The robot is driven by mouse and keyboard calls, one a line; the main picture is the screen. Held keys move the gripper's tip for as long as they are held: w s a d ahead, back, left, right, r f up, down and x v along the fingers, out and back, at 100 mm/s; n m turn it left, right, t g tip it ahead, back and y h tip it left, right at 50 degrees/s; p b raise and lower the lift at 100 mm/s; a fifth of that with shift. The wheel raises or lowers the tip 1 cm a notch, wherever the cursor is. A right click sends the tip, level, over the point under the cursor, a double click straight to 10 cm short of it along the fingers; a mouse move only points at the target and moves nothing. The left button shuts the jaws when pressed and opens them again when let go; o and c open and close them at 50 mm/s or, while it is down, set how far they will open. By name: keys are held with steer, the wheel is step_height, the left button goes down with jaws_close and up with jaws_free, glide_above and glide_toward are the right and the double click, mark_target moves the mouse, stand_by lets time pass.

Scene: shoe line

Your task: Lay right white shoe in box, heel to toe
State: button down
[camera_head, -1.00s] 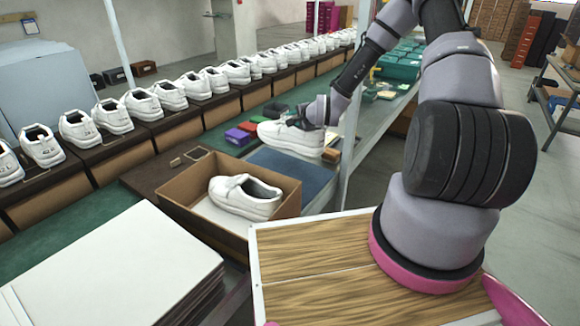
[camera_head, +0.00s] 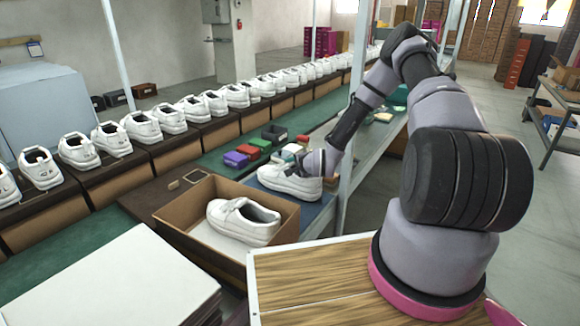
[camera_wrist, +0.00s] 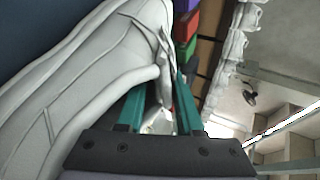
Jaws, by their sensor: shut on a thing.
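One white shoe (camera_head: 243,221) lies in the open brown box (camera_head: 177,214) on the near work surface. A second white shoe (camera_head: 288,184) is beside the box's back right, at the blue mat (camera_head: 313,211). My gripper (camera_head: 318,164) is shut on this second shoe near its opening. In the wrist view the shoe (camera_wrist: 60,100) fills the left side, and the teal fingers (camera_wrist: 160,105) are at its collar. The head view does not clearly show whether its sole touches the mat. My arm hides part of the shoe's right end.
A long row of white shoes (camera_head: 168,119) stands on boxes along the line behind. Small coloured boxes (camera_head: 236,159) sit past the held shoe. A white stack (camera_head: 110,285) is at front left, and a post (camera_head: 352,120) rises right of the gripper.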

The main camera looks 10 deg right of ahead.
steer(key=shift+f, duration=0.1)
steer(key=c, duration=0.6)
jaws_free()
steer(key=shift+o, duration=0.2)
steer(key=shift+f, duration=0.1)
steer(key=v, duration=1.1)
steer(key=s+d+r+n+g+h, duration=0.1)
steer(key=s+d+r+n, duration=0.15)
steer(key=r, duration=0.65)
steer(key=s+d+r+n+g+h, duration=0.2)
steer(key=r+n, duration=0.1)
steer(key=r, duration=0.6)
steer(key=s+d+r+n+g+h, duration=0.1)
steer(key=s+d+r+n, duration=0.1)
steer(key=r, duration=0.6)
steer(key=s+a+r+n+y, duration=0.1)
steer(key=s+r, duration=0.7)
steer(key=s, duration=0.3)
steer(key=s+a+r+n, duration=0.1)
steer(key=s+a+r, duration=0.1)
steer(key=s+r, duration=0.6)
steer(key=s, duration=0.4)
steer(key=shift+a+r+y, duration=0.25)
steer(key=shift+y, duration=0.15)
